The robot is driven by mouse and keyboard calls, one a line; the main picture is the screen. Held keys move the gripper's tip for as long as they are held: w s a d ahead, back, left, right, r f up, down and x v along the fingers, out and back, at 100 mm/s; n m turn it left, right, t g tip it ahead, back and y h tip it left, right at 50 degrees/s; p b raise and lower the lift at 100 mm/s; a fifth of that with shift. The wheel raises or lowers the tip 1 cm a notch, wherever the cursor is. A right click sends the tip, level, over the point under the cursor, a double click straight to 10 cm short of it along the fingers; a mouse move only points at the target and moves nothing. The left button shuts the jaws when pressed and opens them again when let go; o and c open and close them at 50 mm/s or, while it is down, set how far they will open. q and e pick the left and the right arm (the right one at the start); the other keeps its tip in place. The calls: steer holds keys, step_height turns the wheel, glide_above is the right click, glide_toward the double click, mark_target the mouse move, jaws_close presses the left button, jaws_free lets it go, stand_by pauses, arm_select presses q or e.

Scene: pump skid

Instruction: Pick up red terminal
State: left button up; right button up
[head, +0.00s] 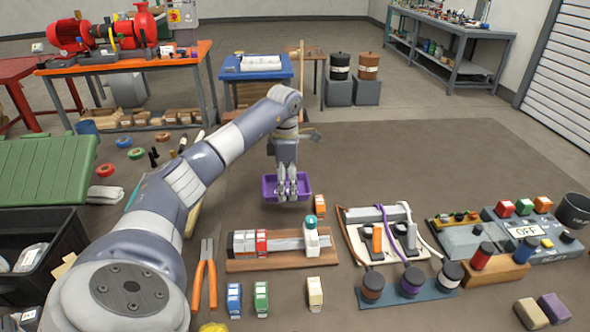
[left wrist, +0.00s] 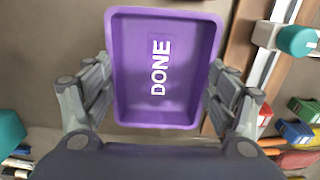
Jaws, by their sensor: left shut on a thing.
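The red terminal (head: 261,243) stands upright on a rail on a wooden board (head: 290,262), at the right end of a row of grey-white terminals (head: 243,243). In the left wrist view a red terminal (left wrist: 265,115) shows at the right edge. My left gripper (head: 287,192) is shut on a purple tray (head: 302,184), behind the board and apart from the red terminal. In the left wrist view the tray (left wrist: 165,109), marked DONE, sits between the fingers and is empty. My right gripper is out of view.
Blue (head: 234,300), green (head: 261,299) and cream (head: 315,293) terminals stand in front of the board. An orange terminal (head: 320,205) is right of the tray. Orange-handled pliers (head: 205,275) lie left. A breaker panel marked OFF (head: 525,231) is at the right.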

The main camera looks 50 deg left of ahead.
mark_target(287, 207)
arm_select(q)
steer(key=shift+f, duration=2.9)
steer(key=shift+f, duration=0.1)
steer(key=o, duration=1.2)
